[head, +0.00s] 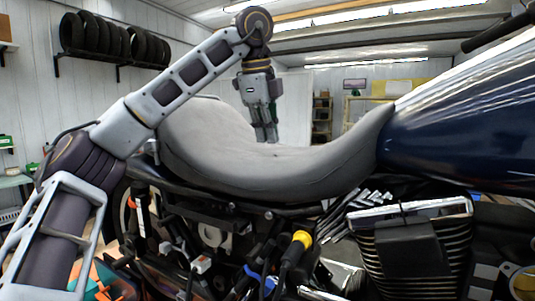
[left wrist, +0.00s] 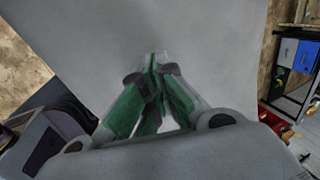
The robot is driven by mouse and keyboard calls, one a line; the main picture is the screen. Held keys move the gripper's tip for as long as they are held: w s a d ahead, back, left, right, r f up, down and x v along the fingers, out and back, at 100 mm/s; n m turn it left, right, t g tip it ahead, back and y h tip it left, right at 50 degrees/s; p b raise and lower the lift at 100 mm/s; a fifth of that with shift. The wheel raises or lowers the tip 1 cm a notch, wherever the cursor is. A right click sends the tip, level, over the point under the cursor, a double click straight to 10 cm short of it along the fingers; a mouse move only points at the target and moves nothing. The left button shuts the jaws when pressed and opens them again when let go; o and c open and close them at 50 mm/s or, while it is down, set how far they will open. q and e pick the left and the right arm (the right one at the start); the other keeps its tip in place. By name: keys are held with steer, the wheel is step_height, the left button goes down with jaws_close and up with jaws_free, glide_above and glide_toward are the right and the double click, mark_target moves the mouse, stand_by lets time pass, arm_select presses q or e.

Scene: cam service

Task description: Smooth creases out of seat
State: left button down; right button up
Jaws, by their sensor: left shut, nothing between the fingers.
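The grey motorcycle seat (head: 300,170) spans the middle of the head view, curving up at its rear and toward the tank. My left gripper (head: 266,138) points down at the middle of the seat, its fingertips at or just above the surface; I cannot tell whether they touch. In the left wrist view the left gripper (left wrist: 155,62) has its fingers together and empty, with the pale seat surface (left wrist: 220,50) behind them. A small dark mark shows on the seat near the fingertips. My right gripper is not in view.
The dark blue tank (head: 460,120) stands right of the seat, with the finned engine (head: 415,245) below. A yellow-ended tool (head: 297,248) sticks up under the seat. Tires (head: 115,40) hang on the back wall. A cabinet (left wrist: 290,60) stands at right in the wrist view.

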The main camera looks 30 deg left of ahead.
arm_select(q)
steer(key=shift+r, duration=0.1)
stand_by(0.3)
steer(key=shift+r, duration=2.4)
steer(key=shift+r, duration=0.1)
steer(key=v, duration=1.2)
stand_by(1.2)
